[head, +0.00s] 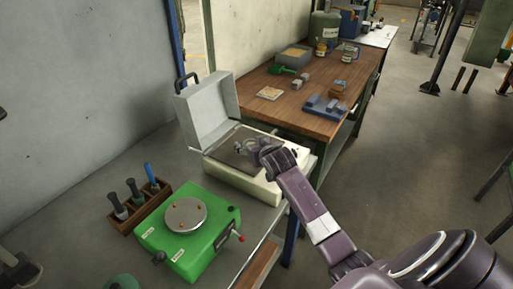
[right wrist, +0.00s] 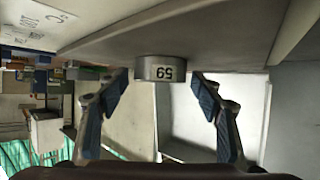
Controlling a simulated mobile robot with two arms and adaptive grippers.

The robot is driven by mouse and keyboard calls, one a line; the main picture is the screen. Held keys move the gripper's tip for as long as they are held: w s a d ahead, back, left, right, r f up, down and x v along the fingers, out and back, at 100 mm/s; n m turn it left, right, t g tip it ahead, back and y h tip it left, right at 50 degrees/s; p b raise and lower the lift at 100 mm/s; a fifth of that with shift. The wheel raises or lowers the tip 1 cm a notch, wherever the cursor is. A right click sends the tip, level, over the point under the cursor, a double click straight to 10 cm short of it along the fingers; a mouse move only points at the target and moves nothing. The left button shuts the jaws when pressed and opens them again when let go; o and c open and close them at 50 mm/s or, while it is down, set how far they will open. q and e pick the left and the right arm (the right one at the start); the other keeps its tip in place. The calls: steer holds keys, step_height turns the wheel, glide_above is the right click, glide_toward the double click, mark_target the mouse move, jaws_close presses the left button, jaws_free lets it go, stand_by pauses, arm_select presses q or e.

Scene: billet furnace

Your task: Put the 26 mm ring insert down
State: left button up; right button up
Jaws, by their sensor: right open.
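The ring insert (right wrist: 161,69) is a short grey ring with a dark number on a pale label. The number is upside down in the right wrist view and looks like 59. The ring sits against the flat plate of the open case (head: 232,176). My right gripper (head: 254,148) is over the case's dark plate (head: 231,154). Its open fingers (right wrist: 160,95) are on either side of the ring, with visible gaps. In the head view the gripper makes the ring hard to pick out. I cannot make out my left gripper.
The case's lid (head: 208,110) stands open at its back left. A green device with a round disc (head: 187,214) and a wooden rack of handled tools (head: 137,207) are on the same bench. A wooden table (head: 310,120) with several small items stands beyond.

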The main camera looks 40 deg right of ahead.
steer(key=b+v, duration=0.1)
steer(key=v, duration=1)
steer(key=shift+s+r, duration=0.15)
steer(key=shift+s, duration=0.15)
